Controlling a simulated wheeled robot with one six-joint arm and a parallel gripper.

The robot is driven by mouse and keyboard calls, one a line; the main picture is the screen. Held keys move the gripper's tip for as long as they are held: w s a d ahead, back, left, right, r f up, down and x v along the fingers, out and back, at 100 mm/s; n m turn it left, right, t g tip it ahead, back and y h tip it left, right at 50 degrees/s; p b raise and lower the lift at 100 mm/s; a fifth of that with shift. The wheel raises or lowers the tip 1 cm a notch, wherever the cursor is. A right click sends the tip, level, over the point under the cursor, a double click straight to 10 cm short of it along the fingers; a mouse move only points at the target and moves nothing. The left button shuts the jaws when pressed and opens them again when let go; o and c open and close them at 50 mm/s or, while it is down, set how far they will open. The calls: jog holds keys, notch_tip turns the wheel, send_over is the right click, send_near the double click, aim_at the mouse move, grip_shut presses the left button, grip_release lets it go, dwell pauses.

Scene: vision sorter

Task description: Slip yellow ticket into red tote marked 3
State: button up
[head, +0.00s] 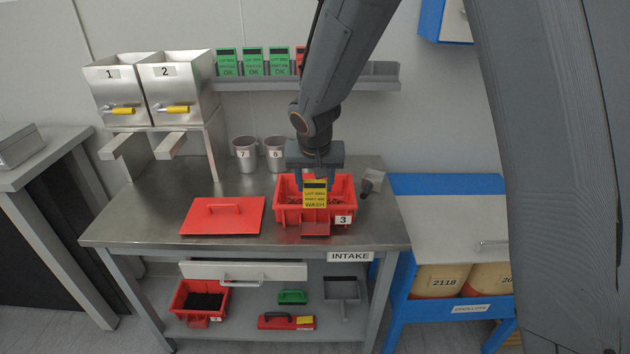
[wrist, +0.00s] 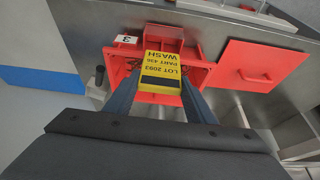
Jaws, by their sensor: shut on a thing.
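The yellow ticket (head: 314,193) has a black band at its top and reads "WASH". It stands upright in front of the red tote marked 3 (head: 288,215) in the head view, overlapping the tote's opening. My gripper (head: 314,182) is shut on the ticket's upper end from above. In the wrist view the yellow ticket (wrist: 161,70) lies between my two fingers (wrist: 158,88), over the red tote (wrist: 196,76) with its "3" label. I cannot tell whether the ticket's lower edge touches the tote's contents, which are mostly hidden.
A red lid (head: 222,216) lies on the steel bench left of the tote. Cups 7 (head: 244,154) and 8 (head: 274,154) stand behind. A dark-ended scoop or tool (head: 372,181) lies right of the tote. A wall rack (head: 350,77) holds green and red tickets.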

aim_at(315, 200)
jog(key=shift+f+b, duration=2.1)
jog(key=shift+f, duration=0.3)
jog(key=shift+s+g+p, duration=0.25)
jog(key=shift+g+p, duration=0.25)
jog(key=shift+p, duration=1.9)
jog(key=shift+w+f, duration=0.1)
jog(key=shift+w, duration=0.1)
jog(key=shift+f+b, duration=0.65)
jog(key=shift+b, duration=0.4)
dwell(0.5)
dwell(0.5)
jog(key=o, duration=1)
